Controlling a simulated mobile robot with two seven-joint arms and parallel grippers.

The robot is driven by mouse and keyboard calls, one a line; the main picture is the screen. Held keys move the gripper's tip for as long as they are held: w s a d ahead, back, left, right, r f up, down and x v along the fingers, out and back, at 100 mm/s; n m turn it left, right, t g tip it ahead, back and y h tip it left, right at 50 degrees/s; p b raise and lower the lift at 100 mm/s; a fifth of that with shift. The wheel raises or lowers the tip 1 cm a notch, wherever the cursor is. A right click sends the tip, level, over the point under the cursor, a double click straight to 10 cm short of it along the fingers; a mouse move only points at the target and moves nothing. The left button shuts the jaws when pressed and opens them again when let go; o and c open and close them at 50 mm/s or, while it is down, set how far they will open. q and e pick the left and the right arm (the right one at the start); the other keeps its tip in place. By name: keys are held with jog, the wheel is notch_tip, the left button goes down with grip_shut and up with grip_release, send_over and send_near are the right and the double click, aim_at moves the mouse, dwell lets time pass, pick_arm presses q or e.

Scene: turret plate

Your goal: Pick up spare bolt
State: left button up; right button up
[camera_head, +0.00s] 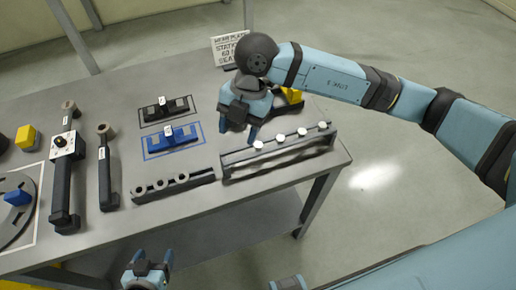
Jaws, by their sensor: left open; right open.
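Several bolts with pale heads stand in a row in a dark rack (290,160) at the table's right front. The leftmost bolt (258,145) and the rightmost bolt (323,125) show clearly; the frames do not show which is the spare. My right gripper (238,132) points down, open, just behind and left of the leftmost bolt. No bolt shows between its fingers. Its height above the table is hard to tell. My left gripper (149,262) is open and empty, in front of the table's front edge.
A shorter rack with grey rings (160,186) stands left of the bolt rack. Behind it are a blue fixture (176,138) and a black fixture (165,110) in outlines. Two long tools (66,165) lie left. A sign (225,48) and yellow block (293,95) are behind my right gripper.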

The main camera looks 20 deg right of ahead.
jog(key=w+d+r+m+t+h, duration=0.1)
jog(key=w+d+m+t+h, duration=0.15)
jog(key=w+d, duration=0.2)
jog(key=p, duration=0.1)
send_over(258, 146)
jog(key=shift+g+h, duration=0.25)
jog(key=shift+h, duration=0.2)
notch_tip(258, 146, down, 8)
jog(key=shift+w+r, duration=0.15)
jog(key=shift+r, duration=0.05)
notch_tip(258, 146, down, 5)
jog(key=shift+r+p, duration=0.2)
jog(key=shift+p, duration=0.7)
jog(key=shift+f, duration=0.45)
jog(key=shift+f, duration=0.25)
jog(key=shift+c, duration=0.4)
grip_shut()
